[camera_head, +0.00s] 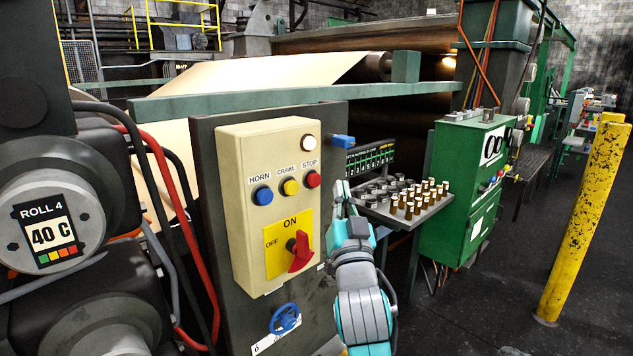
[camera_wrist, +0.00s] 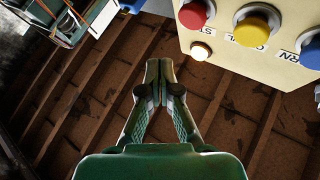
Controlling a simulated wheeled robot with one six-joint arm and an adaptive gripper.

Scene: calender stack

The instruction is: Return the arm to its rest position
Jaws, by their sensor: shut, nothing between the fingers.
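My gripper (camera_head: 341,188) is shut and empty. In the head view it points up in front of the right side of the beige control box (camera_head: 229,190), with my teal and grey wrist below it. In the wrist view the closed fingertips (camera_wrist: 160,72) meet at the centre with nothing between them. There the box (camera_wrist: 238,65) appears upside down at the upper right, apart from the fingers. Its blue (camera_head: 262,195), yellow (camera_head: 290,187) and red (camera_head: 313,179) buttons sit above a red rotary switch (camera_head: 300,252) on a yellow ON/OFF plate. A pale lamp (camera_head: 308,143) glows.
A tray (camera_head: 398,218) with several small brass-coloured cylinders lies just right of my gripper. A green cabinet (camera_head: 452,195) stands beyond it. A yellow post (camera_head: 585,220) rises at the right. Roll housings and hoses crowd the left. Dark floor (camera_head: 480,300) is open at the lower right.

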